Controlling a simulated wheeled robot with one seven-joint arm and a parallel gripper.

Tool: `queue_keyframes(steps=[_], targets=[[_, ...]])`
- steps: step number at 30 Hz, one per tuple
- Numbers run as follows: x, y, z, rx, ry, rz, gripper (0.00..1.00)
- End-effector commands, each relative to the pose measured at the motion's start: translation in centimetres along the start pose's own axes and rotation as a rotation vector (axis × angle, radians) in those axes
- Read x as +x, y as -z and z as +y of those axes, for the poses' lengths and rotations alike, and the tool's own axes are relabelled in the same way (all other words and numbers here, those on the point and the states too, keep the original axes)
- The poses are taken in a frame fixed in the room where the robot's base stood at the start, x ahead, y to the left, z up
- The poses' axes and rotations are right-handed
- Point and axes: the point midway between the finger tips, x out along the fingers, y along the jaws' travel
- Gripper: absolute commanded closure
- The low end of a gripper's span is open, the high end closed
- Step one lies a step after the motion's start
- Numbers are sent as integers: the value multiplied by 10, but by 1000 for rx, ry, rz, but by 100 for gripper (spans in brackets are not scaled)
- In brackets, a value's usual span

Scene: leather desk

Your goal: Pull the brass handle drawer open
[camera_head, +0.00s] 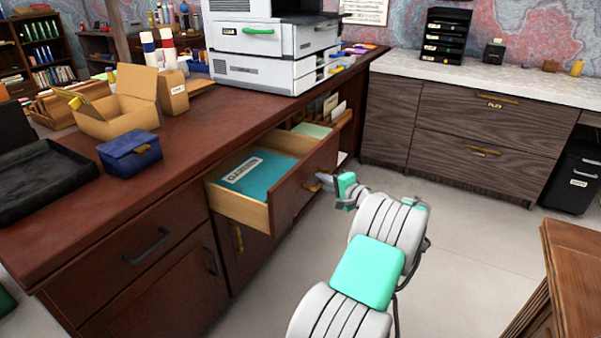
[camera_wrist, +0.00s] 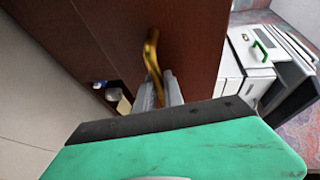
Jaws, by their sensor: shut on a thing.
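The brass handle drawer (camera_head: 290,205) stands pulled out of the dark red-brown desk, and its inside shows. A teal folder (camera_head: 258,175) with a white label lies in it. The brass handle (camera_head: 313,187) is on the drawer front, and it also shows in the wrist view (camera_wrist: 152,55). My gripper (camera_head: 328,180) is at the drawer front, shut on the brass handle. In the wrist view its grey fingers (camera_wrist: 160,92) close around the lower end of the handle. The fingers hide part of the handle.
A dark handle (camera_head: 147,246) marks another drawer at the left, and a brass handle (camera_head: 238,237) is on a door below. A blue box (camera_head: 130,153), an open carton (camera_head: 118,100) and a printer (camera_head: 265,50) stand on the desktop. Grey floor (camera_head: 470,235) is clear at the right. A wooden table (camera_head: 575,265) stands at lower right.

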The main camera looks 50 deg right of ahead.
Motion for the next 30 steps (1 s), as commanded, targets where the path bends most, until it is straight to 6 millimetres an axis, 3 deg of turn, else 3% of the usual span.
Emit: queue_keyframes(steps=[6,12,18,30], targets=[[-46,18,11,4,-2,-1,100],[-71,28,17,3,-2,-3,100],[-82,32,20,2,-2,-5,100],[-84,33,21,2,-2,-5,100]])
